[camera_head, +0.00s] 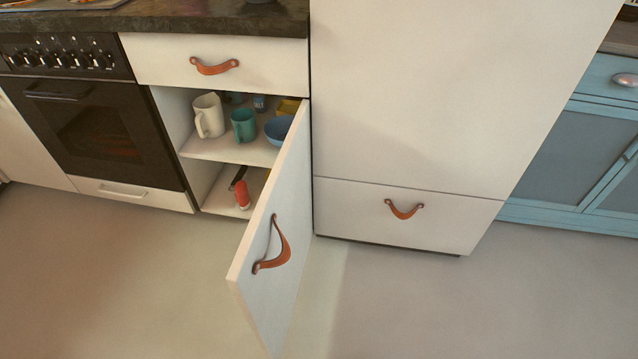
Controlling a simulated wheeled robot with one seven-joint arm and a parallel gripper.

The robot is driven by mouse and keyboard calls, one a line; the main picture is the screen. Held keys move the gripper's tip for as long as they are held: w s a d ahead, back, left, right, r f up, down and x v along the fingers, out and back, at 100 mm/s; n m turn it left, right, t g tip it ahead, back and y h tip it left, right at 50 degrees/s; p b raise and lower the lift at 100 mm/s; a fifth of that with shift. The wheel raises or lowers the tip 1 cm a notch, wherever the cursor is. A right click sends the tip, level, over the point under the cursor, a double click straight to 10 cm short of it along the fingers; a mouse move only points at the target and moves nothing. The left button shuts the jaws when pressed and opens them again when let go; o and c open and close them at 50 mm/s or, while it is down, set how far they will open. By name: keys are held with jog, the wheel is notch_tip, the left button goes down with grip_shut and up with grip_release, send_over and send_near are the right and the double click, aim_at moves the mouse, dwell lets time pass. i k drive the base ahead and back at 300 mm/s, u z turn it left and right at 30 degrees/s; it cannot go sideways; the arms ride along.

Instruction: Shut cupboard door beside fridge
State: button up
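The cupboard door (282,245) is white with a brown leather pull (277,250). It stands wide open, hinged on its right side next to the tall white fridge (450,90), and sticks out towards me. The open cupboard (225,148) has a shelf with a cream jug (208,116), a teal mug (243,125) and a blue bowl (278,130). A red-handled item (241,194) lies on the cupboard's floor. The door hides the cupboard's right part. My gripper does not show in this view.
A closed white drawer (215,62) sits above the cupboard under a dark worktop (210,16). A black oven (105,130) is on the left, a blue cabinet (590,140) on the right. The floor (120,280) is clear on both sides of the door.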

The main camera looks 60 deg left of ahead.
aim_at(265, 276)
jog(key=u, duration=2.55)
jog(key=i, duration=0.5)
jog(key=k, duration=1)
jog(key=u, duration=1.55)
jog(key=i, duration=0.85)
jog(key=z, duration=2)
